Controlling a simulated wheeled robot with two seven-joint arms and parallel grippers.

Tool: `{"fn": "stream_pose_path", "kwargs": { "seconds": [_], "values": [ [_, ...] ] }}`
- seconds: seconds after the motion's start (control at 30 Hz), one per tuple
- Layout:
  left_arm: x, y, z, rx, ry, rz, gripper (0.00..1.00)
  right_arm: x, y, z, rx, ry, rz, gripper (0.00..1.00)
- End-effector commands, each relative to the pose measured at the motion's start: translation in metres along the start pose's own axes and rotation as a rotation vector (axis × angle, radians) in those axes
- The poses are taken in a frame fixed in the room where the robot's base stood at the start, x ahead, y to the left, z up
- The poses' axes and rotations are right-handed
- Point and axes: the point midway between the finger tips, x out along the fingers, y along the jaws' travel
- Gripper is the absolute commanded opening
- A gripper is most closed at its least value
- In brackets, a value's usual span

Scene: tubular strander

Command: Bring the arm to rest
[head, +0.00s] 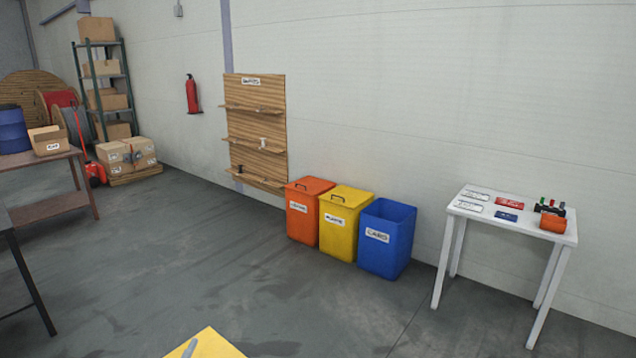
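Neither of my grippers shows in the head view, and no arm can be made out for certain. A yellow surface with a grey piece on it cuts into the bottom edge; I cannot tell what it belongs to.
Orange (309,211), yellow (343,224) and blue (386,240) bins stand by the wall, beside a wooden shelf board (256,120). A white table (512,214) holding small items is at right. Brown (45,205) and dark-legged tables are at left. The middle floor (200,260) is clear.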

Motion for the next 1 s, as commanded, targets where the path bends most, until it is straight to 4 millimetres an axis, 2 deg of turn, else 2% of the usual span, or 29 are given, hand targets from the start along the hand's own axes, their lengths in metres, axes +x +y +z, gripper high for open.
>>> {"fn": "stream_pose_path", "kwargs": {
  "seconds": [0.03, 0.1, 0.2, 0.3, 0.4, 0.5, 0.77, 0.8, 1.0],
  "values": [
    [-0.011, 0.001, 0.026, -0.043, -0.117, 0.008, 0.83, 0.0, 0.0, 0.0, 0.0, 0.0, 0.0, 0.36],
    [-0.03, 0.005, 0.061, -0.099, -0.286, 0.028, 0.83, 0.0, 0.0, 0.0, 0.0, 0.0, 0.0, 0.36],
    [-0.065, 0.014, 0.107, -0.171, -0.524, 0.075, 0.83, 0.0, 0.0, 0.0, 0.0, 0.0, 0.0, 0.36],
    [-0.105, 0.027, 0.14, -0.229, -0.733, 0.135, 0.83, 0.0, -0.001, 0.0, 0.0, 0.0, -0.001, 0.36],
    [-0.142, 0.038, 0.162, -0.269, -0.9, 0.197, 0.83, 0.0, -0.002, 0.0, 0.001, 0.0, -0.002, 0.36],
    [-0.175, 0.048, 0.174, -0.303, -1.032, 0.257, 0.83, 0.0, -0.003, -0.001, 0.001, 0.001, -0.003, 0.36],
    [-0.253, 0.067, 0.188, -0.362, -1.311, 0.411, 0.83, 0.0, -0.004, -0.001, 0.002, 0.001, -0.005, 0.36],
    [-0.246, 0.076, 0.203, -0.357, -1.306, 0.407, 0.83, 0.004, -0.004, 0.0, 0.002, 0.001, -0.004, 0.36],
    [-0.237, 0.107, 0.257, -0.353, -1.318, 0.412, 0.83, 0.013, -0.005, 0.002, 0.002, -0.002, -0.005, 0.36]
  ]
}}
